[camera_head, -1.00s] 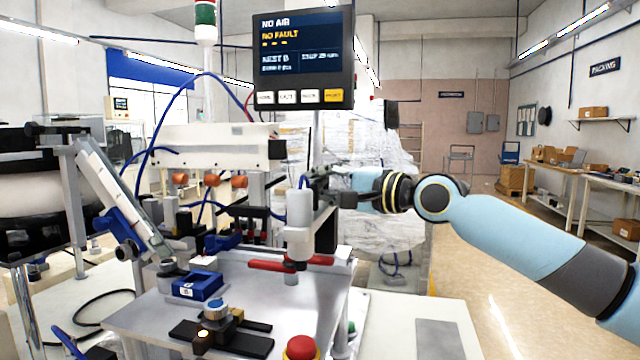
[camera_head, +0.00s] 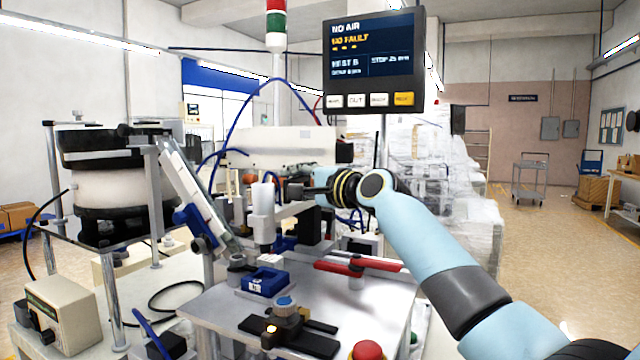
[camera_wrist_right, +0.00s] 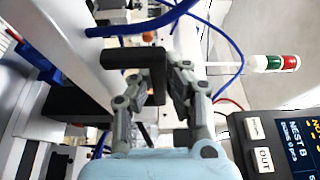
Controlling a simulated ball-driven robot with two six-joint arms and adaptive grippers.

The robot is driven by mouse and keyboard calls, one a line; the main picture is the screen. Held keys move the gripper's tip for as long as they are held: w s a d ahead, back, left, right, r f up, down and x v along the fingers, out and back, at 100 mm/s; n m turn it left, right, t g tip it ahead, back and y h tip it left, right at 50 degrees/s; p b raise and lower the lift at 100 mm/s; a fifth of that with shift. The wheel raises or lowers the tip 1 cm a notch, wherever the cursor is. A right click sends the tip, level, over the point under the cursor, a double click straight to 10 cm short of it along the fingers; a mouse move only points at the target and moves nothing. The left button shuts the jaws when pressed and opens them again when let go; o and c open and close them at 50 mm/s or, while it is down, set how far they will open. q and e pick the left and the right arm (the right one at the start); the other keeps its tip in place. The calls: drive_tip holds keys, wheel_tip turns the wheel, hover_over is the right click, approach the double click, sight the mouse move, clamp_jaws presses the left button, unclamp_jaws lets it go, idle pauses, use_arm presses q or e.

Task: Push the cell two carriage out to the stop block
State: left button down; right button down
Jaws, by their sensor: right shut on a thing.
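My right gripper (camera_head: 290,190) reaches in from the right behind the fixture plate, beside an upright white cylinder (camera_head: 263,215) that appears to belong to the carriage. The cylinder stands above and behind a blue nest block (camera_head: 264,282). In the right wrist view my right gripper (camera_wrist_right: 160,80) is shut on a dark T-shaped handle (camera_wrist_right: 133,58). How the handle joins the carriage is hidden in the head view. I cannot tell which part is the stop block. My left gripper is not in view.
A knobbed black clamp (camera_head: 288,325) and a red button (camera_head: 367,350) are in front. A sloped chute (camera_head: 195,195) stands left, a display (camera_head: 373,62) above. Blue hoses show in the wrist view.

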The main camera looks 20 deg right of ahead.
drive_tip(key=shift+w+a+f, duration=0.15)
drive_tip(key=shift+w+a, duration=0.05)
drive_tip(key=c, duration=1.8)
unclamp_jaws()
drive_tip(key=shift+o, duration=1)
drive_tip(key=shift+w+a, duration=0.15)
drive_tip(key=shift+w, duration=0.05)
drive_tip(key=shift+s, duration=0.1)
drive_tip(key=shift+s+d, duration=0.2)
drive_tip(key=v, duration=1.1)
drive_tip(key=shift+s, duration=0.2)
